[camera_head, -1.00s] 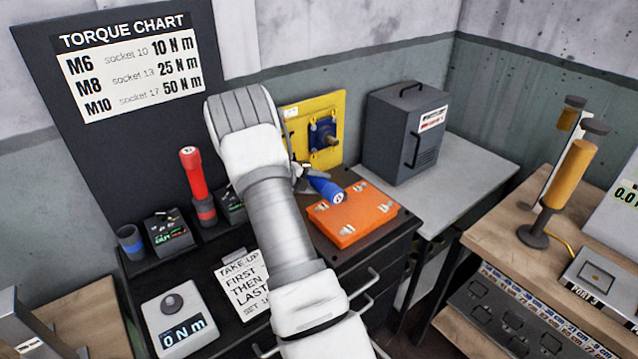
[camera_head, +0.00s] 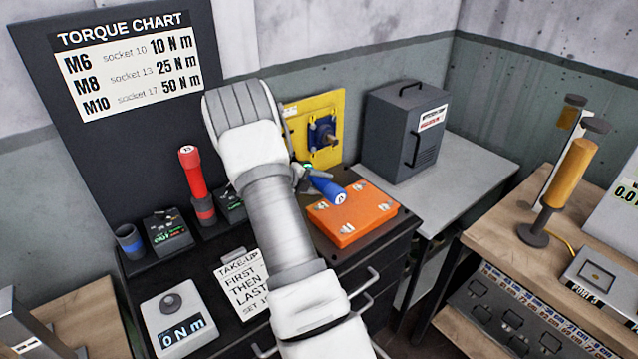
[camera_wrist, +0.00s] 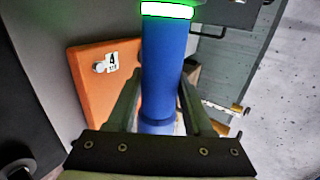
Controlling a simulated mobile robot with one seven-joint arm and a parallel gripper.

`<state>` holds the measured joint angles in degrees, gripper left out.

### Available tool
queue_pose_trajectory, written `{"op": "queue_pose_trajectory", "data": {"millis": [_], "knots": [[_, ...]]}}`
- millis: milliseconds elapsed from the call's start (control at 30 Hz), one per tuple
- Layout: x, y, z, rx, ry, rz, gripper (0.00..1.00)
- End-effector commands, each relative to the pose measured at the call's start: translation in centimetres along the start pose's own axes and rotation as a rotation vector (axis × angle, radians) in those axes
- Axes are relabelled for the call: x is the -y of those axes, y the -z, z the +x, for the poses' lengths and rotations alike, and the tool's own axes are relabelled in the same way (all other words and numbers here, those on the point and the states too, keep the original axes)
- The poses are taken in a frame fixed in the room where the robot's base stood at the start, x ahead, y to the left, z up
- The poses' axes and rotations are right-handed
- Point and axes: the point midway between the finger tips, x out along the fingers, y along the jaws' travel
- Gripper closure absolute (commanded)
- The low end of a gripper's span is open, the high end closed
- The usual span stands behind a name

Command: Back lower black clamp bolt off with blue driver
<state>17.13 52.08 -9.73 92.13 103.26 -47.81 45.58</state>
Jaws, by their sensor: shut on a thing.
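The blue driver (camera_head: 327,188) is in my gripper, in front of the yellow panel (camera_head: 337,100). In the wrist view the driver (camera_wrist: 163,75) stands between my gripper's two fingers (camera_wrist: 163,112), with a lit green ring (camera_wrist: 166,10) near its far end. My gripper (camera_head: 306,178) is shut on the driver; in the head view it is partly hidden by my arm. A blue block (camera_head: 321,133) with a dark bolt sits on the yellow panel. The lower black clamp bolt and the driver's tip cannot be made out.
An orange plate (camera_head: 350,217) with several numbered bolts lies on the black cabinet just below the driver. A red driver (camera_head: 194,180) stands upright at the left. A grey box (camera_head: 401,130) stands on the right-hand bench. A readout (camera_head: 180,318) shows 0 N m.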

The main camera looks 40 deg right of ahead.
Motion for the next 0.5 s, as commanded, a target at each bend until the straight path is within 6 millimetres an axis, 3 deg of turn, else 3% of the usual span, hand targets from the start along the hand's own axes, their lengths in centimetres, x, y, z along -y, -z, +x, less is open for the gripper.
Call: {"op": "queue_pose_trajectory", "data": {"millis": [500], "knots": [[0.1, 2.9, -0.1, -0.001, 0.003, 0.001, 1.00]]}}
